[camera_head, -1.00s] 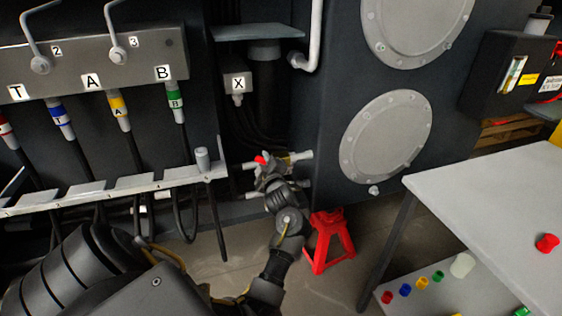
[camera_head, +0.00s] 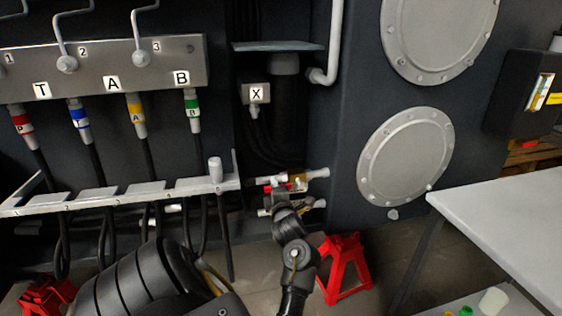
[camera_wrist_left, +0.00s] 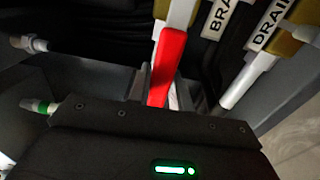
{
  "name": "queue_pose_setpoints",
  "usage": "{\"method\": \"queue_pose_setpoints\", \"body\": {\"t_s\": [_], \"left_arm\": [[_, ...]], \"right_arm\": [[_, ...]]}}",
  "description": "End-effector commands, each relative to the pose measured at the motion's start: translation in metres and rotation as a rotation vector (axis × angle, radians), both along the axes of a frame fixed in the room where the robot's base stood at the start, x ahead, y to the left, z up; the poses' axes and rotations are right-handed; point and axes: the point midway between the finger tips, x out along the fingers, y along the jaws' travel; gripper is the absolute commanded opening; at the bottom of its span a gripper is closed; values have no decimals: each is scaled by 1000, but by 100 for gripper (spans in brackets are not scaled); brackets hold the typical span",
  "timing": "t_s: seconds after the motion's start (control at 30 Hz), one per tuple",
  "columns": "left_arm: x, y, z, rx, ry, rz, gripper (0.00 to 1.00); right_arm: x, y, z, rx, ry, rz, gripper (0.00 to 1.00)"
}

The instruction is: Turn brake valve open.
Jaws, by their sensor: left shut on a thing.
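The brake valve (camera_head: 299,183) is a brass body on a pale horizontal pipe, low on the dark chassis. Its red handle (camera_wrist_left: 167,62) runs down the middle of the left wrist view, beside a label reading "BRA" (camera_wrist_left: 219,18) that is cut off by the frame. My left gripper (camera_head: 282,192) is at the valve and shut on the red handle. Its fingers (camera_wrist_left: 155,88) close around the lower part of the handle, and their contact is partly hidden by the gripper body. My right gripper is in neither view.
A second brass valve labelled "DRAIN" (camera_wrist_left: 270,24) sits to the right. A hose rail (camera_head: 120,192) lies left of my gripper. A red jack stand (camera_head: 344,268) stands below right, and a grey table (camera_head: 510,225) is at the right.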

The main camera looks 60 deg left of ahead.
Motion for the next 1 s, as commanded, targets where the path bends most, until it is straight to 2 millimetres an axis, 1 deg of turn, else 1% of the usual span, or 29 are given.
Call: {"method": "queue_pose_setpoints", "body": {"t_s": [0.03,0.47,0.5,0.63,0.87,1.0], "left_arm": [[-1,0,-3,-8,-3,1,0],[-2,1,-4,-13,-11,3,0],[-2,0,-4,-13,-11,3,26],[-2,1,-3,-11,-11,3,43],[-2,1,-2,-8,-11,3,43],[3,-2,2,1,9,-5,43]], "right_arm": [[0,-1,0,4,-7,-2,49],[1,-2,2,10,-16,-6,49],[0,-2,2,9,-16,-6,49],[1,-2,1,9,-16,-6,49],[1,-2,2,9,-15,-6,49],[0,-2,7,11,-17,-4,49]]}}
